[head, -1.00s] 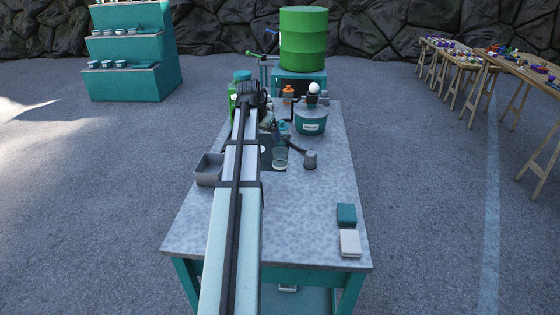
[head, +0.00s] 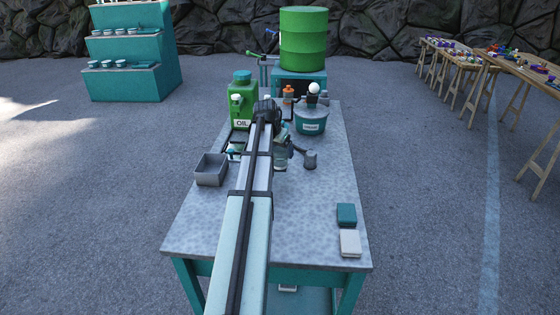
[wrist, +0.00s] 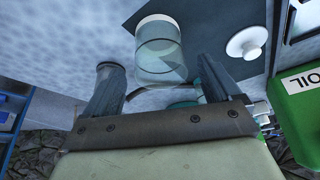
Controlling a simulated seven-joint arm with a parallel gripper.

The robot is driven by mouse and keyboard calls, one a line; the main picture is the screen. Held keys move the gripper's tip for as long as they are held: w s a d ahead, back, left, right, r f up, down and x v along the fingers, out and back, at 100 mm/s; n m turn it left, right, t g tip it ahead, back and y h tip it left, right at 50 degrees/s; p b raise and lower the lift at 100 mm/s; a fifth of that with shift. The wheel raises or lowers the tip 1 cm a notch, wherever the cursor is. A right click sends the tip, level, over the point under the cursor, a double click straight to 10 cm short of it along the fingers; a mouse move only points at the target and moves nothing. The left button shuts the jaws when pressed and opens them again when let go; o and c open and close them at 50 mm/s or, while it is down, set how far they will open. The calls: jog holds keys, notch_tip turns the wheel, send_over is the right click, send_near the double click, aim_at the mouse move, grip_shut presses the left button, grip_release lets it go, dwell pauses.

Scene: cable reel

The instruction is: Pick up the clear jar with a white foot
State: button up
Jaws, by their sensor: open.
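The clear jar with a white foot (wrist: 160,48) shows in the wrist view as a see-through cylinder with a white band at its upper end in the picture. In the head view the jar (head: 281,162) stands on the table, its upper part partly covered by my gripper. My gripper (wrist: 157,70) is open and empty, with one finger to each side of the jar's line in the wrist view. The jar appears beyond the fingertips; I cannot tell how large the gap is.
A green oil can (head: 242,110) stands left of my arm, and a grey open box (head: 211,169) is nearer. A teal tub (head: 311,121) and a small grey cup (head: 310,159) are to the right. A white knobbed piece (wrist: 247,42) lies on the dark mat (wrist: 222,22).

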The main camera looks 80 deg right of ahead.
aim_at(281, 157)
jog(key=shift+x, duration=2.6)
jog(key=shift+w+a, duration=0.1)
jog(key=c, duration=1.2)
jog(key=shift+r, duration=0.1)
